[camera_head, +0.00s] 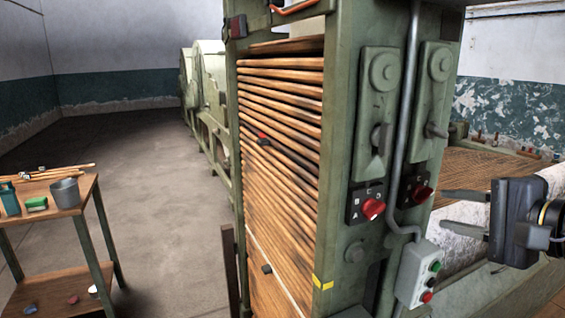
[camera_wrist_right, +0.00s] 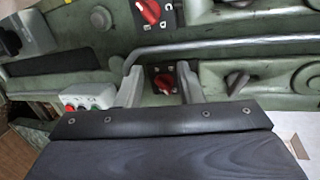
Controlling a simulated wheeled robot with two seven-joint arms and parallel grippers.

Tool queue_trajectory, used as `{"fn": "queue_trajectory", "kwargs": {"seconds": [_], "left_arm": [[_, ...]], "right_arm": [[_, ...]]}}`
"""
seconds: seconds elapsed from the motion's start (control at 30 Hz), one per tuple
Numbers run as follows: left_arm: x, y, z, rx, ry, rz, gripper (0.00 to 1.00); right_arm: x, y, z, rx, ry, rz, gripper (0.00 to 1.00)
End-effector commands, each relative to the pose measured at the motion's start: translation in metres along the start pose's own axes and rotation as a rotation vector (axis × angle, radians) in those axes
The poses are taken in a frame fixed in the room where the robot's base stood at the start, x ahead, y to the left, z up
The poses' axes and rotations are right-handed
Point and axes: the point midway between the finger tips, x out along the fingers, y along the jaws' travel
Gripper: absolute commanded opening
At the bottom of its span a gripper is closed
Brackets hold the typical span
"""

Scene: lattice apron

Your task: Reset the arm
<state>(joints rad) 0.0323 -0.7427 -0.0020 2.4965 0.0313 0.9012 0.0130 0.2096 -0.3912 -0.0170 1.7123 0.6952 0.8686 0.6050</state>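My right gripper (camera_head: 439,211) comes in from the right edge of the head view, dark with two grey fingers pointing left. The fingers are apart with nothing between them. I cannot tell the exact gap, but no grip on the knob shows. My left gripper is in neither view.
The green machine post (camera_head: 345,150) carries another red knob (camera_head: 373,208), a grey conduit (camera_head: 404,130) and a button box (camera_head: 418,273) close to the right gripper. Wooden slats (camera_head: 280,150) fill its frame. A small table (camera_head: 60,215) stands at left. Open floor (camera_head: 150,170) lies between.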

Motion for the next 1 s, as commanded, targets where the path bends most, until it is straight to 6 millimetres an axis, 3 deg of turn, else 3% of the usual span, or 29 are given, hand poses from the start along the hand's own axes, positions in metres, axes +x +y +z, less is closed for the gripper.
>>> {"fn": "queue_trajectory", "kwargs": {"seconds": [0.03,0.2,0.3,0.43,0.6,1.0], "left_arm": [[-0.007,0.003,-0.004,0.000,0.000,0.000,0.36],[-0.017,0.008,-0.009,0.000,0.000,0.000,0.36],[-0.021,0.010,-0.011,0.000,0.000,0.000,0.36],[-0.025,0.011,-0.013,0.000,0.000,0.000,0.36],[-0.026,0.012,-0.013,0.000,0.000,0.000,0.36],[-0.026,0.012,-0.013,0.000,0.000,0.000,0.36]], "right_arm": [[-0.001,0.030,0.019,-0.102,-0.019,0.084,0.34],[-0.010,0.150,0.068,-0.493,-0.123,0.360,0.34],[-0.021,0.209,0.088,-0.698,-0.205,0.483,0.34],[-0.035,0.263,0.104,-0.893,-0.296,0.586,0.34],[-0.043,0.292,0.110,-1.000,-0.351,0.640,0.34],[-0.043,0.294,0.110,-1.002,-0.353,0.642,0.34]]}}
